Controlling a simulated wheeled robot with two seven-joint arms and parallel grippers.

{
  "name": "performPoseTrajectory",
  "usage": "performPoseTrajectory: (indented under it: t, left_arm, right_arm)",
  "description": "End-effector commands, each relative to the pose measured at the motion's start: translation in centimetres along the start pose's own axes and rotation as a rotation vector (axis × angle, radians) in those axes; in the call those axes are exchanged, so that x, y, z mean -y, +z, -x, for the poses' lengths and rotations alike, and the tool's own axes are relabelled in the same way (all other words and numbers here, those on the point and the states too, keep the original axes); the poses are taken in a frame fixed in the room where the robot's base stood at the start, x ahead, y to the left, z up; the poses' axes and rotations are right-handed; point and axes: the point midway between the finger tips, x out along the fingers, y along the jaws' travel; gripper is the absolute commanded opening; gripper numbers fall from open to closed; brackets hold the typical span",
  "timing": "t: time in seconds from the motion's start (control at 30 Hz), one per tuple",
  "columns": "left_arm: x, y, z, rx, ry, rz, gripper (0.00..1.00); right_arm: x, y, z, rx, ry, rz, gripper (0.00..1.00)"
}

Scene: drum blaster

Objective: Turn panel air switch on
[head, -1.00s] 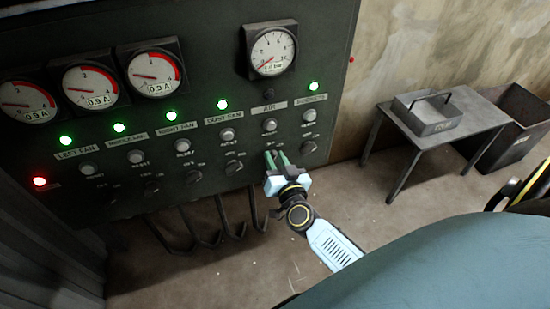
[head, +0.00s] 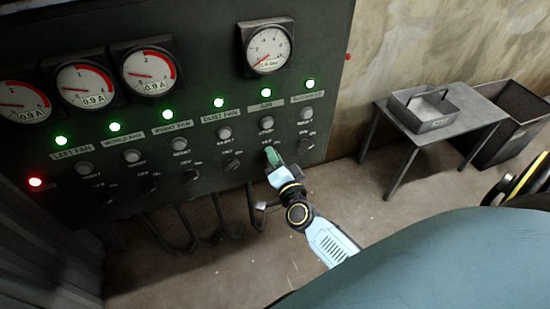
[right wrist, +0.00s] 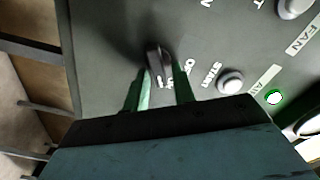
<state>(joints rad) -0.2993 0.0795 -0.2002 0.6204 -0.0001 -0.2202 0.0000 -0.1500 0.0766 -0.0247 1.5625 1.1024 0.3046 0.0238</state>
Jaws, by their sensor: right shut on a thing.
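The dark control panel (head: 205,105) fills the upper left of the head view. Its AIR lamp (head: 266,92) glows green above a round grey button (head: 266,123). The lit AIR lamp also shows in the right wrist view (right wrist: 274,98). My right gripper (head: 272,155) is at the panel below that button, its green fingers shut on the dark AIR switch knob (right wrist: 155,60). The fingers hide the knob in the head view; the wrist view shows it between the fingertips, beside ON/OFF lettering. My left gripper is not in view.
Other switches and lit green lamps line the panel to the left, with one at the right. A pressure gauge (head: 267,47) sits above. Hooked bars (head: 218,225) hang below. A small table (head: 470,130) with a metal tray (head: 424,108) stands right; the floor between is clear.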

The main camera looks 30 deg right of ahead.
Motion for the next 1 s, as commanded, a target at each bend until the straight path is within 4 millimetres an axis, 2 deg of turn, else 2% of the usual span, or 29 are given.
performPoseTrajectory:
  t: [0.57, 0.6, 0.63, 1.0]
  left_arm:
    - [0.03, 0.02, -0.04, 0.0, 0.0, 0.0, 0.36]
    - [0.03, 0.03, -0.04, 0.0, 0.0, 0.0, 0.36]
    - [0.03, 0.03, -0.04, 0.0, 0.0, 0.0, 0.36]
    - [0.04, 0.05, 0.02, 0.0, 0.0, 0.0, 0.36]
  right_arm:
    - [-0.06, 0.07, 0.04, 0.002, 0.001, -0.032, 0.03]
    - [-0.07, 0.07, 0.04, 0.002, 0.001, -0.032, 0.31]
    - [-0.06, 0.06, 0.04, 0.001, 0.001, -0.032, 0.35]
    - [-0.12, 0.07, 0.61, 0.002, 0.002, -0.03, 0.35]
